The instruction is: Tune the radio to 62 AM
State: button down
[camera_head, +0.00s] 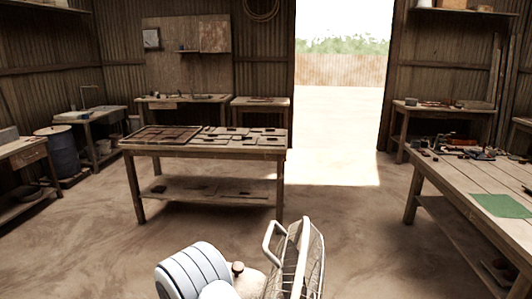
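I cannot make out a radio or a tuning dial in the head view. Small items on the benches are too small or dark to name. My gripper's fingers do not show.
A wooden table (205,150) with trays and tiles stands mid-room. A cluttered workbench (451,181) with a green mat (501,205) is at right. Sandy floor (345,215) is clear toward the open doorway.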

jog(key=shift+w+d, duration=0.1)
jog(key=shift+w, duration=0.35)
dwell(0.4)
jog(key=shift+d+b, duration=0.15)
jog(key=shift+b, duration=1)
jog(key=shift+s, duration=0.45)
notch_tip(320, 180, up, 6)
jog(key=p, duration=0.2)
jog(key=shift+p, duration=0.3)
